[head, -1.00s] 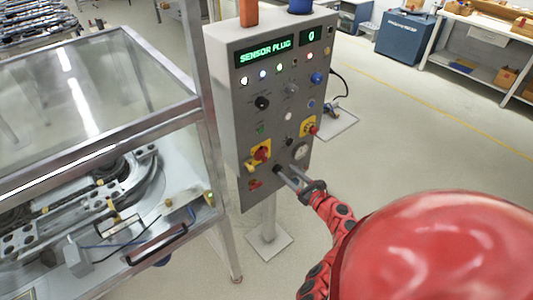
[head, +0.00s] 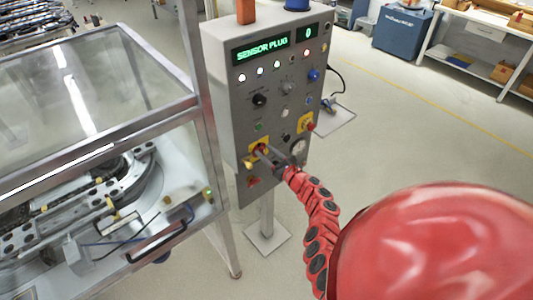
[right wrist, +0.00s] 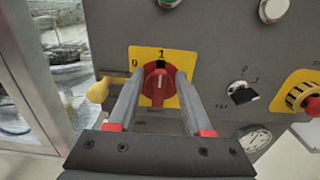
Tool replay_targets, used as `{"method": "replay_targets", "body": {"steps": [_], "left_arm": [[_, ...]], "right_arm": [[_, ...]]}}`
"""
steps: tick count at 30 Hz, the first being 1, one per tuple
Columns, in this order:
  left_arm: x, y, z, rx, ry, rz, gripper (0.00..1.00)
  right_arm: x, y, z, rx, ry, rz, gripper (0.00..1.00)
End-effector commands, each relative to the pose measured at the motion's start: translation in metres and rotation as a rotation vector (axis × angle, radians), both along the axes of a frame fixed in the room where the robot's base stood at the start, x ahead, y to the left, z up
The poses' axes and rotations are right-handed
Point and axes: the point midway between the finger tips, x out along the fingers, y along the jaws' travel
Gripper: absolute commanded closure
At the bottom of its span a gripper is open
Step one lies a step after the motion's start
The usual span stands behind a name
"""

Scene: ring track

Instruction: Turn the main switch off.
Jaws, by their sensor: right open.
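The main switch is a red rotary knob (right wrist: 158,84) on a yellow plate (right wrist: 178,60) marked 0 at the upper left and 1 at the top. In the right wrist view its dark pointer is at the 1. My right gripper (right wrist: 160,88) is open, with one finger on each side of the knob; I cannot tell whether they touch it. In the head view the right gripper (head: 264,152) reaches the yellow plate at the lower left of the grey control panel (head: 235,115) and partly hides the knob. My left gripper is not in view.
A yellow part (right wrist: 98,90) sticks out left of the switch plate. A black selector (right wrist: 242,93), a red knob on yellow (right wrist: 305,97) and a gauge (right wrist: 254,138) are to the right. A glazed machine frame (head: 100,75) stands close left of the panel.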

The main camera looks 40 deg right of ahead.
Motion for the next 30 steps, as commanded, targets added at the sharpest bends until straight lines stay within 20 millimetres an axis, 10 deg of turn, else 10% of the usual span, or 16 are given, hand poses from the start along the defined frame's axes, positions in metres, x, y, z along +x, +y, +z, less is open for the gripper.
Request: {"method": "replay_targets", "body": {"steps": [5,13,30], "left_arm": [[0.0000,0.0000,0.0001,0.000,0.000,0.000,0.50],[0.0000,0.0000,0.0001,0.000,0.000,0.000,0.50],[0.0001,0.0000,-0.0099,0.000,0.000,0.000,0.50]], "right_arm": [[-0.0002,-0.0001,0.0001,0.000,0.000,0.000,0.54],[-0.0002,-0.0001,0.0001,0.000,0.000,0.000,1.00],[-0.0004,0.0015,-0.0025,-0.075,-0.006,-0.001,1.00]]}}
